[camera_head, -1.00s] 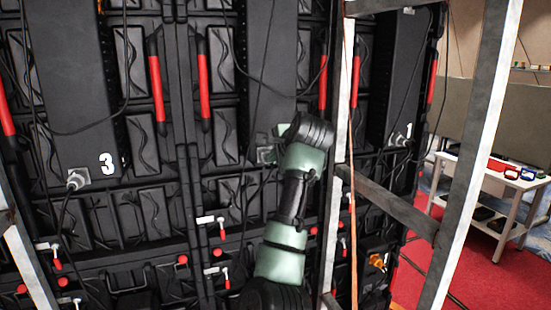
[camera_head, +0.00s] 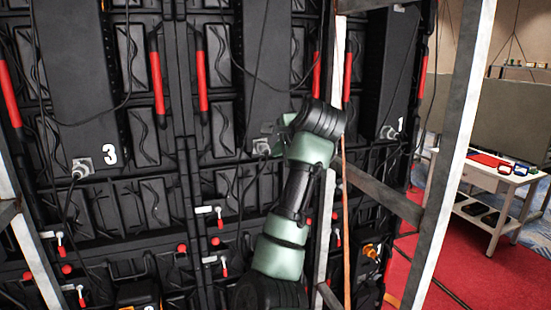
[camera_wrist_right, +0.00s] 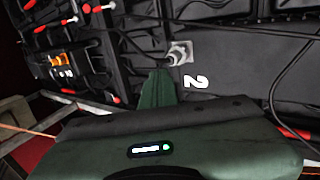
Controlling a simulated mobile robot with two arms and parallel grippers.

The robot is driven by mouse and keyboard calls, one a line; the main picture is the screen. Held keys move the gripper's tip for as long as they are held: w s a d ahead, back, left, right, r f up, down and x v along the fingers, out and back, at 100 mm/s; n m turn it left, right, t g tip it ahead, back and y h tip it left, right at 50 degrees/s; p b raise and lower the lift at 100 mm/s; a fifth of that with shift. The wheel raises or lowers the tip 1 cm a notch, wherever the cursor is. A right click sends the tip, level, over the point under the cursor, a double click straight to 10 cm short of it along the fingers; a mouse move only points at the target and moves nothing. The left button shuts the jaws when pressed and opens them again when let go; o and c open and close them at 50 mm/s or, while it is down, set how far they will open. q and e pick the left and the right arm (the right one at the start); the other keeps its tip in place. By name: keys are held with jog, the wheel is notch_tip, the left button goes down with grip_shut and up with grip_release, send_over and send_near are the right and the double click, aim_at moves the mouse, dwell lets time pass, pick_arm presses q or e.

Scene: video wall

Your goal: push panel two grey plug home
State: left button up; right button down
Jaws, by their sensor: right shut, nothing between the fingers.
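Panel two (camera_wrist_right: 235,68) is a black box whose white "2" (camera_wrist_right: 195,81) shows in the right wrist view. Its grey plug (camera_wrist_right: 172,59) is at the pale square socket (camera_wrist_right: 183,49), with a dark cable behind it. I cannot tell how deep the plug sits. In the head view the plug (camera_head: 262,146) shows just left of my right gripper (camera_head: 284,124). That gripper is shut and empty. In the wrist view its green fingers (camera_wrist_right: 157,88) point toward the plug, close to it; contact cannot be told. My left gripper is out of view.
Panel three (camera_head: 75,80) with its own plug (camera_head: 81,168) is at left, panel one (camera_head: 385,70) at right. Metal frame bars (camera_head: 455,150) stand in front of the wall. Loose cables hang across the panels. A white table (camera_head: 485,175) stands far right on red floor.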

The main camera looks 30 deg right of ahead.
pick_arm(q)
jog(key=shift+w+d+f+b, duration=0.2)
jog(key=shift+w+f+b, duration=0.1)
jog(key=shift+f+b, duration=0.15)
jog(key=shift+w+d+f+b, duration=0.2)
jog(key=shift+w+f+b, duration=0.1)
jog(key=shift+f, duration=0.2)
pick_arm(e)
jog(key=v, duration=0.5)
jog(key=shift+s+r, duration=0.15)
jog(key=shift+s, duration=0.1)
jog(key=shift+s+a, duration=0.1)
